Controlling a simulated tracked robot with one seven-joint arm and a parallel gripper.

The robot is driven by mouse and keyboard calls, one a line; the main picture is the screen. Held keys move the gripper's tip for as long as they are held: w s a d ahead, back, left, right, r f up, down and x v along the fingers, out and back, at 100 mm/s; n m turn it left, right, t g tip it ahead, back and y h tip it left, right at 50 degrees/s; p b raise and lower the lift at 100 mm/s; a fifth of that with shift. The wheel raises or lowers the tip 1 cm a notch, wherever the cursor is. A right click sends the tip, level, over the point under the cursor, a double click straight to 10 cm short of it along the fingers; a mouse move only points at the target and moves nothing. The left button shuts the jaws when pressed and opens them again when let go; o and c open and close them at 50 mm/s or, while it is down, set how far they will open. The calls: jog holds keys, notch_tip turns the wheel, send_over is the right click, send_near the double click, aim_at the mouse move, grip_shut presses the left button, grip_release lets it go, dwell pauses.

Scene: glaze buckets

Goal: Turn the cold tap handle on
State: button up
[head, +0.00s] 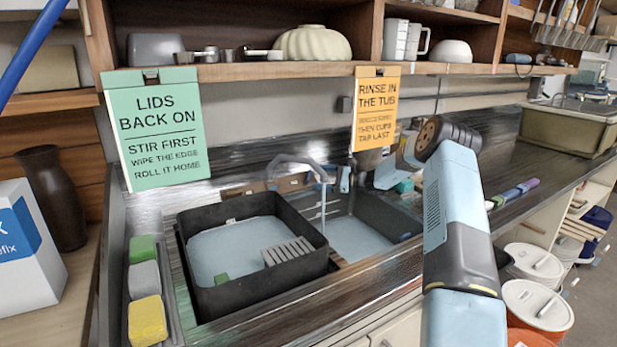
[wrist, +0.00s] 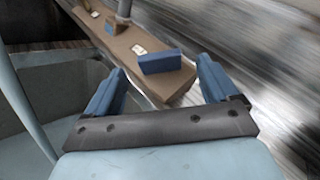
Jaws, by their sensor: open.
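A brown tap ledge (wrist: 115,45) runs along the back of the sink. On it, in the wrist view, a blue block-shaped handle (wrist: 163,61) stands near the ledge's end, beside a white label. A second, brownish handle (wrist: 112,25) sits farther along. The grey spout (head: 300,159) arches over the sink in the head view; its upright also shows in the wrist view (wrist: 124,8). My gripper (wrist: 160,73) is open, its two blue fingers apart, with the blue handle seen between and beyond their tips. Contact cannot be told. In the head view my gripper (head: 345,179) is small, behind the sink's right basin.
A black tub (head: 262,301) with pale blue water and a grey slatted piece sits in the sink's left part. The right basin (head: 358,238) holds water. Sponges (head: 147,320) line the left edge. A shelf (head: 270,70) with hanging signs overhangs the back. The counter extends right.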

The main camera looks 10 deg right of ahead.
aim_at(309, 174)
jog(key=shift+x, duration=2.7)
jog(key=shift+c, duration=0.2)
jog(key=c, duration=0.9)
